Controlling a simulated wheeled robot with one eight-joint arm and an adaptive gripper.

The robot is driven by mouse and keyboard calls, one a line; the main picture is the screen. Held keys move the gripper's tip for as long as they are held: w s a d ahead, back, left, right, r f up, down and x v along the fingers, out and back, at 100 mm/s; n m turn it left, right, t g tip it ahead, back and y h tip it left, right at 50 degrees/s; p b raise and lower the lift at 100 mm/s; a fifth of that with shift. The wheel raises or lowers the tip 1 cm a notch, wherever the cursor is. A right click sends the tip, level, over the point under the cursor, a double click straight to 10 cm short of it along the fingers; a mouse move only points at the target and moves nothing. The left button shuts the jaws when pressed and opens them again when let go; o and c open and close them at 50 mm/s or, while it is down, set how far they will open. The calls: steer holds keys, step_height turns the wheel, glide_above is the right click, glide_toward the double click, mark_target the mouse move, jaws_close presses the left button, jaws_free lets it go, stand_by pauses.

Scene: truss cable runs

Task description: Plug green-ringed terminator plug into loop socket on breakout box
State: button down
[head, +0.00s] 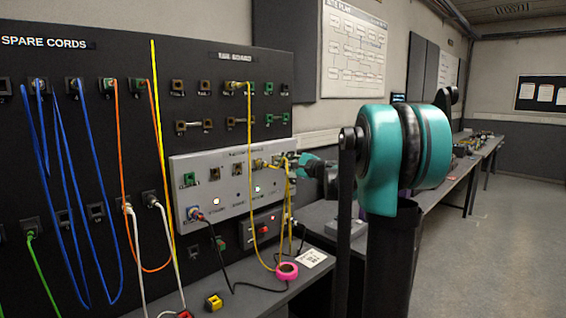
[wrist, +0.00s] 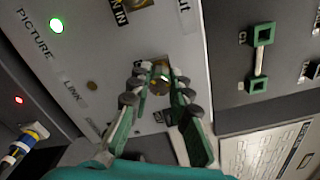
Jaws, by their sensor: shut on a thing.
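The breakout box (head: 225,190) is a light grey panel on the dark wall board; its face also fills the left of the wrist view (wrist: 100,60). My gripper (head: 297,162) is at the box's right end. In the wrist view its green and grey fingers (wrist: 160,82) close on a small brass-coloured piece (wrist: 159,87), which I take as the terminator plug. The fingertips lie against or just in front of the box face. They hide most of the plug, and I cannot tell its ring or how deep it sits. The loop socket is not clearly made out.
Yellow cords (head: 288,200) hang close to my gripper from the box's right part. A black cord (head: 222,262) loops below the box. A pink ring (head: 287,271) and a yellow block (head: 213,302) lie on the bench. Blue cords (head: 65,190) hang at left.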

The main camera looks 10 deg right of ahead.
steer(key=shift+r, duration=0.1)
steer(key=shift+w+a+m, duration=0.1)
steer(key=shift+m, duration=1.3)
steer(key=shift+w+m, duration=0.1)
steer(key=shift+m, duration=1.3)
steer(key=c, duration=1.3)
jaws_free()
steer(key=shift+v, duration=2.6)
steer(key=shift+a, duration=0.1)
